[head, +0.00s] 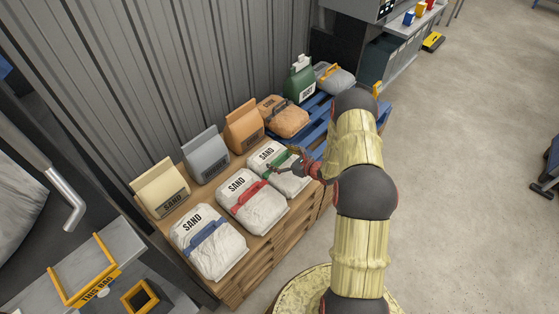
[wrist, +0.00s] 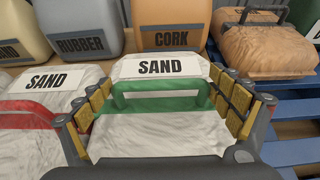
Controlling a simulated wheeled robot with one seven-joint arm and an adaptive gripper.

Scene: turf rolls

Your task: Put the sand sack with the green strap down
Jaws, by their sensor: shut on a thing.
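The sand sack with the green strap (head: 290,182) is white with a black SAND label, at the right end of the front row on the wooden pallet stack (head: 268,262). In the wrist view the sack (wrist: 160,135) fills the space between my fingers, its green strap across the middle. My gripper (head: 296,166) is shut on this sack, with padded fingers on both sides; it also shows in the wrist view (wrist: 163,108). The sack looks upright and about level with its neighbours. My gripper and arm hide part of it, and I cannot tell whether its underside touches the boards.
Sand sacks with a red strap (head: 254,208) and a blue strap (head: 210,243) lie to the left. Cream (head: 160,188), grey (head: 206,155) and orange (head: 244,126) bags stand behind. A blue pallet (head: 318,117) holds more bags. Open floor (head: 465,200) lies right.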

